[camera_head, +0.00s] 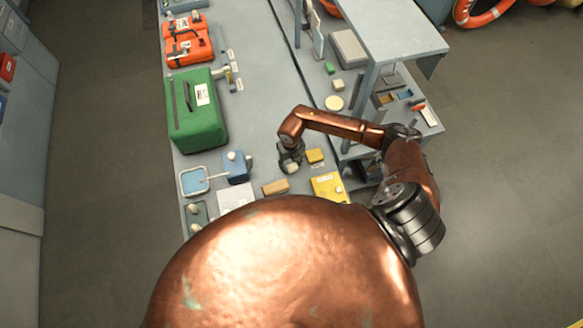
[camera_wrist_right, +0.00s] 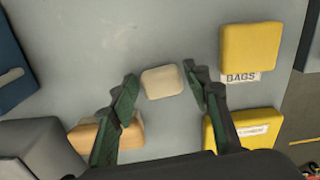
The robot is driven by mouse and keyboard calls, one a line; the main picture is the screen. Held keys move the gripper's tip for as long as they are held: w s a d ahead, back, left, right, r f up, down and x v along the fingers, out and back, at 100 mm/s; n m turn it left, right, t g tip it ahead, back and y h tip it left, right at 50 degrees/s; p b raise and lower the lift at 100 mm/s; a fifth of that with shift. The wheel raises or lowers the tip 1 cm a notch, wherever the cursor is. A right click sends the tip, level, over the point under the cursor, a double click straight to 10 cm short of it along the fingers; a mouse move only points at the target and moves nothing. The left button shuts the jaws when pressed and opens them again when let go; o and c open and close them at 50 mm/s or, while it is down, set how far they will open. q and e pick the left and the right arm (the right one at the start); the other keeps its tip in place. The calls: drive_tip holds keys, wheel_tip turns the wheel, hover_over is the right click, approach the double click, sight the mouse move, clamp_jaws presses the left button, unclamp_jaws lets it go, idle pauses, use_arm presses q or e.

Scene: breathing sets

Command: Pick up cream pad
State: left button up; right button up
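A small cream pad (camera_wrist_right: 162,82) with rounded corners lies flat on the grey table top in the right wrist view. It shows between and just beyond the two fingertips of my right gripper (camera_wrist_right: 160,76), which is open and empty. No contact with the pad shows. In the head view my right gripper (camera_head: 290,158) points down over the table, and a cream patch of the pad (camera_head: 292,168) shows at its lower end. My left gripper is not in view.
A tan block (camera_head: 275,187) lies close below the pad. A yellow block (camera_head: 315,155) and a yellow box (camera_head: 328,186) are to the right. A blue box (camera_head: 237,168) stands to the left, with a green case (camera_head: 197,120) farther back. The table behind the gripper is fairly clear.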

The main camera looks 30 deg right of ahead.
sight(291, 166)
drive_tip(key=shift+s+r, duration=0.1)
drive_tip(key=shift+s, duration=0.05)
drive_tip(key=c, duration=0.6)
drive_tip(key=shift+r+b, duration=0.3)
drive_tip(key=shift+r, duration=0.1)
wheel_tip(291, 166, up, 2)
drive_tip(key=shift+r+b, duration=0.2)
drive_tip(key=shift+b, duration=0.45)
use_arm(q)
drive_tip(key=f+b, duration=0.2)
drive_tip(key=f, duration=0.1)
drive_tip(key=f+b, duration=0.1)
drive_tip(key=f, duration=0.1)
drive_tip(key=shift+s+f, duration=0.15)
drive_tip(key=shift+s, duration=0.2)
use_arm(e)
drive_tip(key=s+a+r, duration=0.1)
drive_tip(key=s+r, duration=0.2)
drive_tip(key=s, duration=0.1)
drive_tip(key=s+a+r, duration=0.2)
drive_tip(key=s+r, duration=0.1)
drive_tip(key=s, duration=0.1)
drive_tip(key=s+a+r, duration=0.2)
drive_tip(key=s+r, duration=0.1)
drive_tip(key=s, duration=0.2)
drive_tip(key=shift+a+r, duration=0.1)
drive_tip(key=shift+r, duration=0.3)
